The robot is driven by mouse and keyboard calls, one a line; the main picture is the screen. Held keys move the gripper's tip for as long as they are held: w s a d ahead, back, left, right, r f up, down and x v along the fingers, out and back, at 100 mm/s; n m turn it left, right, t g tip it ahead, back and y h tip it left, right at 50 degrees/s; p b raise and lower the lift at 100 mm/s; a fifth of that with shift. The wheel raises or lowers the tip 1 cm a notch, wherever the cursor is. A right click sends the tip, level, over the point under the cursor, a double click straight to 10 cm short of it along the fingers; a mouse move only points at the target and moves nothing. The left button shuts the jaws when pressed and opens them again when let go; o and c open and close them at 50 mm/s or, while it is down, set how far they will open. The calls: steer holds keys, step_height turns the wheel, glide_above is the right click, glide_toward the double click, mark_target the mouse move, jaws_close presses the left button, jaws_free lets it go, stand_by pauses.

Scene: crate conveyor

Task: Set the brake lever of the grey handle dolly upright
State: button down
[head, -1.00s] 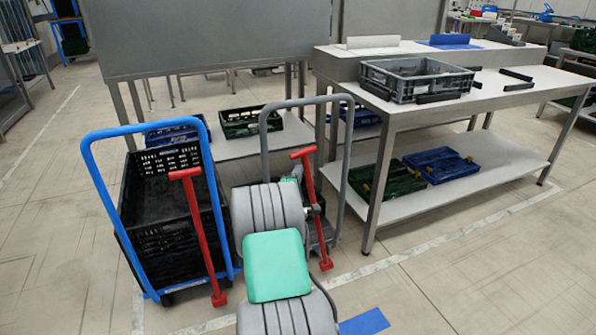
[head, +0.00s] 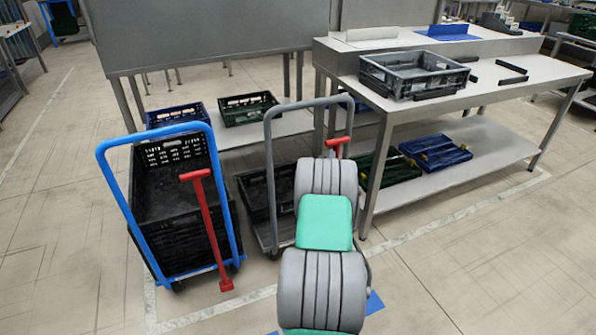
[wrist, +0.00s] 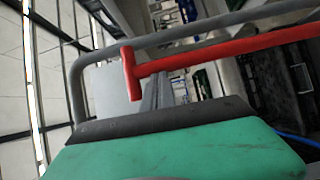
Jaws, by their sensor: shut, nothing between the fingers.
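The grey handle dolly (head: 268,165) stands right of the blue-handled one in the head view. Its red brake lever shows only its T-grip (head: 337,143) there; my arm hides the rest, including its foot. In the wrist view the red lever (wrist: 220,52) crosses the upper part, with its T-grip to the left, close to the grey handle tube (wrist: 76,85). My gripper (wrist: 160,85) shows as grey shut fingers just beyond my wrist housing, empty, seen beside and partly behind the lever shaft. I cannot tell whether they touch it.
The blue handle dolly (head: 104,170) holds black crates, and its own red lever (head: 207,225) leans beside it. A steel table (head: 490,85) stands at right with a grey crate (head: 415,75) on top. Open floor lies at front right and far left.

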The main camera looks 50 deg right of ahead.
steer(key=w+a+v, duration=0.1)
steer(key=w+v, duration=0.1)
steer(key=v, duration=1)
steer(key=shift+a, duration=0.7)
